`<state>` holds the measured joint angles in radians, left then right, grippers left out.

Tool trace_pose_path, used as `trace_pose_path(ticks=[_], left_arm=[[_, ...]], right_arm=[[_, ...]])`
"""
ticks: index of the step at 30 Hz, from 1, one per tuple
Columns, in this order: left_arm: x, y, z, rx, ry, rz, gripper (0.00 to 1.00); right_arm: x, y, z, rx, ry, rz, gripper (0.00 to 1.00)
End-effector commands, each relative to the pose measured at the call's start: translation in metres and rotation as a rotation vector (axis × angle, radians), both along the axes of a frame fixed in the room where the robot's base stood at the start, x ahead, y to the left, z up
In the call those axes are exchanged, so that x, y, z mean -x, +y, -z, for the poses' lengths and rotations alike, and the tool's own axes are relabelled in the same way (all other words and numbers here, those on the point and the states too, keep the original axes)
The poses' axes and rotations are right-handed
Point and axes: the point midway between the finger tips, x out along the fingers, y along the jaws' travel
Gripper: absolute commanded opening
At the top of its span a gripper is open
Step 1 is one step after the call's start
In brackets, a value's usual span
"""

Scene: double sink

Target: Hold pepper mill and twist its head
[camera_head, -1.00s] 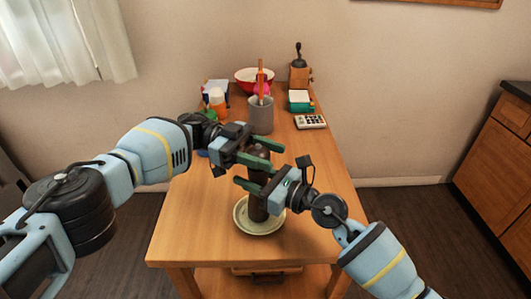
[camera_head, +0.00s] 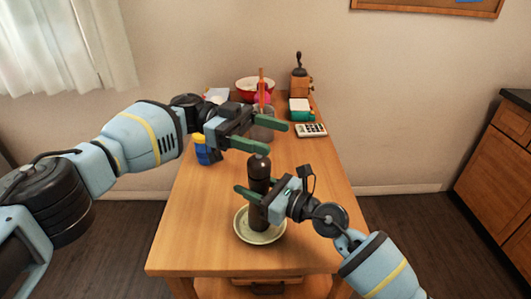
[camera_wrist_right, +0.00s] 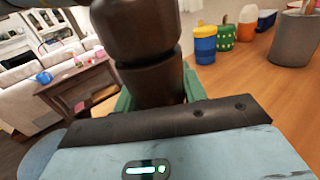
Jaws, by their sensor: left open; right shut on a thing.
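The pepper mill (camera_head: 260,173) is dark brown and stands upright on a pale round plate (camera_head: 242,232) near the table's front edge. My right gripper (camera_head: 252,196) is shut on the mill's body from the right. In the right wrist view, the mill (camera_wrist_right: 150,70) rises between green fingers, with a groove between its upper and lower parts. My left gripper (camera_head: 278,138) is open and empty, just above and behind the mill's head in the head view. The mill's rounded top is in plain view. The right gripper's jaws partly hide the mill's lower body.
The table to the right of the mill is bare.

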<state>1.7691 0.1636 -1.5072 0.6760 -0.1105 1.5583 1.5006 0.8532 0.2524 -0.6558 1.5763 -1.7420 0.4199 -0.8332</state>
Motion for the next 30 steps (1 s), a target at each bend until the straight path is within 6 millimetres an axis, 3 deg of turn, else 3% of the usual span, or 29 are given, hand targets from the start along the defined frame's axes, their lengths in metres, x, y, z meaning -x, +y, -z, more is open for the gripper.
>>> trace_pose_path(ticks=[3, 9, 22, 30], left_arm=[[0.0, 0.0, -0.017, 0.0, -0.001, 0.001, 0.69], [0.0, 0.0, -0.03, -0.001, 0.0, 0.0, 0.69], [0.003, -0.003, -0.031, -0.02, -0.024, 0.013, 0.69], [0.021, -0.02, -0.023, -0.25, -0.31, 0.143, 0.69]], right_arm=[[0.0, -0.001, 0.0, 0.001, 0.001, 0.001, 0.16], [0.0, -0.001, 0.0, 0.001, 0.001, 0.001, 0.16], [0.0, 0.0, 0.0, 0.0, 0.0, 0.001, 0.16], [0.0, 0.0, 0.0, 0.0, 0.0, 0.001, 0.16]])
